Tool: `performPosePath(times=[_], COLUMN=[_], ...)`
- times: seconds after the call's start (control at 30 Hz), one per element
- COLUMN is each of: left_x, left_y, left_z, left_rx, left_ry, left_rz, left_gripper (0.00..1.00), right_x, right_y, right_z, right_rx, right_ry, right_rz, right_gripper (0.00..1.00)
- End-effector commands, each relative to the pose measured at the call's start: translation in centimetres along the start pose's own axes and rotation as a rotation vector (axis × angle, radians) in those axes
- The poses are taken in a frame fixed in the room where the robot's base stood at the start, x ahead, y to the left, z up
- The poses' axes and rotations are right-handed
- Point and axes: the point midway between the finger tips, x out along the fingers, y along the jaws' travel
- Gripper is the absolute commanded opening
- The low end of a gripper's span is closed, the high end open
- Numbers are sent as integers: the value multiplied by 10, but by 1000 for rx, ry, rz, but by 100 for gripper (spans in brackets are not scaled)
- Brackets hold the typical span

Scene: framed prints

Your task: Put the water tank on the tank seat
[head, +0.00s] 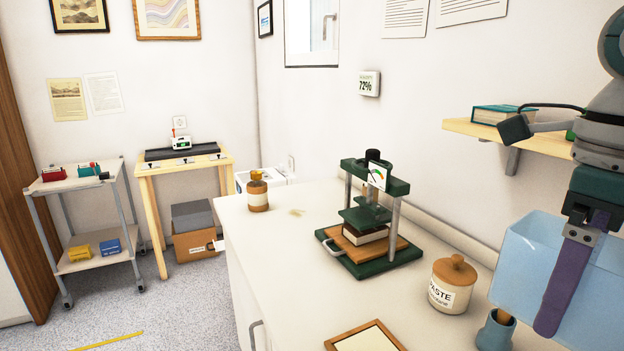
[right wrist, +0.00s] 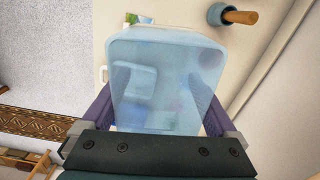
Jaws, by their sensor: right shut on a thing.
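The water tank (head: 534,256) is a translucent pale blue box at the right edge of the head view. It also fills the middle of the right wrist view (right wrist: 165,55). My right gripper (head: 566,278) is shut on it, with one purple finger across its near side in the head view. In the right wrist view the fingers (right wrist: 160,100) flank the tank on both sides. The tank hangs over the right part of the counter; its underside is hidden. I cannot make out a tank seat with certainty. My left gripper is not in view.
The white counter (head: 285,255) carries a green press (head: 375,262), a paste jar (head: 452,283), a corked jar (head: 257,192), a blue cup (head: 495,331) and a framed board (head: 365,338). A wall shelf (head: 510,140) is beside my right arm. A white boxy thing (head: 272,176) stands behind the counter's far end.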

Motion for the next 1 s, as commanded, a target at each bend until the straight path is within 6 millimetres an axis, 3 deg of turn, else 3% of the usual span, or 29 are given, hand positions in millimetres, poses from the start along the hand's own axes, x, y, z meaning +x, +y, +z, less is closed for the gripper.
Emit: performPosePath(times=[0.03,0.17,0.37,0.67,1.0], left_x=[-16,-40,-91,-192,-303], left_y=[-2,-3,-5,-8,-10], left_z=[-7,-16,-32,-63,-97], left_rx=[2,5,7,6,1], left_ry=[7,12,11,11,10], left_rz=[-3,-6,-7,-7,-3], left_gripper=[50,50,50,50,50], right_x=[-19,-51,-120,-254,-396], right_y=[3,12,31,69,106], right_z=[2,4,8,5,-12], right_rx=[-46,-190,-502,-1171,-1944], right_ry=[-1,0,-2,0,2], right_rz=[0,0,-2,-2,-2], right_gripper=[21,21,21,21,21])
